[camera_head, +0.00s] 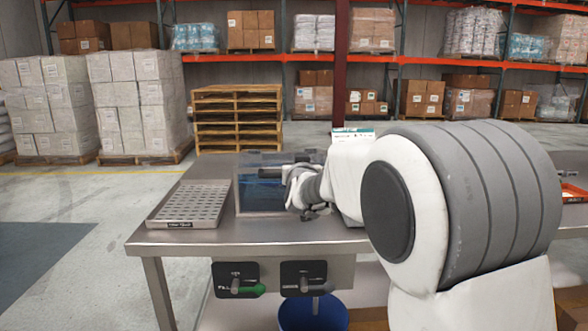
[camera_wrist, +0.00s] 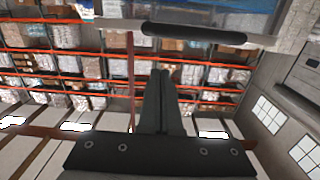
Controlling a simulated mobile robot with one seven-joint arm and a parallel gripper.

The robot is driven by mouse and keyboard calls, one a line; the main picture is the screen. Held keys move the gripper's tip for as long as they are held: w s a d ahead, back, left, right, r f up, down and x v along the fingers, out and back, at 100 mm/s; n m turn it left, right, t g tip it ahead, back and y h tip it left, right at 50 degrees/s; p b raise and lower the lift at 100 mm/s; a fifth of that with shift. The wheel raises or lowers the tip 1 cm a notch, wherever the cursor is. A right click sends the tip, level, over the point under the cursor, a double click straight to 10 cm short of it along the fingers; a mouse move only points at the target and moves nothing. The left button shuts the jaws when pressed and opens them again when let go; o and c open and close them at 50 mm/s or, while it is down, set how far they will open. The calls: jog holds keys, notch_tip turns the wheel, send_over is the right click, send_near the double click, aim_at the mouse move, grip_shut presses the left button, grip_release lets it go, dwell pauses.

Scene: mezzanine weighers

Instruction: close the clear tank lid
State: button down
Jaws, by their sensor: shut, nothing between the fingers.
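The clear tank (camera_head: 250,200) stands on the metal table, just right of a perforated tray, with a bluish tint inside. My arm hides its right part. In the wrist view a clear panel edge with a dark bar handle (camera_wrist: 195,33), apparently the lid's, crosses above my fingertips. The lid's exact angle is hard to tell in the head view. My gripper (camera_wrist: 160,72) is shut and empty, its two dark fingers together below the bar in the picture. I cannot tell whether they touch it. In the head view my wrist is at the tank's right side.
The perforated metal tray (camera_head: 190,205) lies on the table (camera_head: 240,236) at left. A blue bucket (camera_head: 313,315) stands below. Pallets and racks are far behind.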

jog(key=s+f, duration=0.6)
jog(key=f, duration=0.1)
jog(key=s+d+f+g, duration=0.2)
jog(key=s+d+g, duration=0.15)
jog(key=s, duration=0.85)
jog(key=s+d+f+g, duration=0.1)
jog(key=s+d+g, duration=0.25)
jog(key=s, duration=0.85)
jog(key=s+d+f+g, duration=0.2)
jog(key=s+g, duration=0.2)
jog(key=s, duration=0.8)
notch_tip(320, 180, up, 23)
jog(key=s+g+p, duration=0.1)
jog(key=s+p, duration=0.1)
jog(key=p, duration=2.1)
jog(key=shift+d+p, duration=0.25)
jog(key=shift+p, duration=0.05)
